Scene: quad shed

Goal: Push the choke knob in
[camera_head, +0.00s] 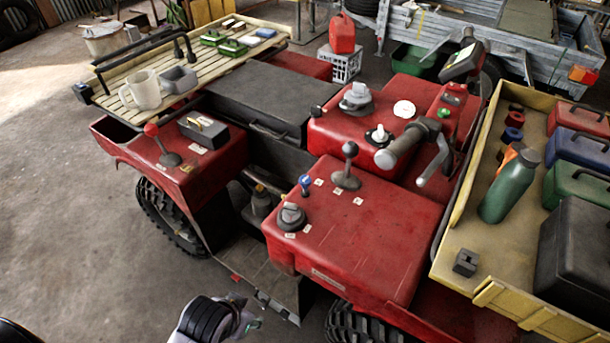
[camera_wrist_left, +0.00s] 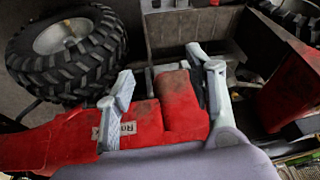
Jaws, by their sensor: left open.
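A small black knob (camera_head: 317,110) sticks out at the left edge of the rear red panel. A blue-topped knob (camera_head: 305,184) and a round dark dial (camera_head: 291,215) stand on the near red panel (camera_head: 375,245). I cannot tell for certain which is the choke knob; the small labels are unreadable. My left gripper (camera_wrist_left: 160,85) is open and empty in the left wrist view, with red bodywork (camera_wrist_left: 185,110) between and beyond its fingers. Part of my left arm shows at the bottom of the head view, below the near panel and away from these knobs. My right gripper is not visible.
A black-knobbed lever (camera_head: 348,165) and a grey handlebar grip (camera_head: 402,145) rise above the panels. A red-knobbed lever (camera_head: 160,145) stands at left. A yellow tray (camera_head: 490,265) with a green bottle (camera_head: 510,185) flanks the right. Concrete floor (camera_head: 75,225) is open at left.

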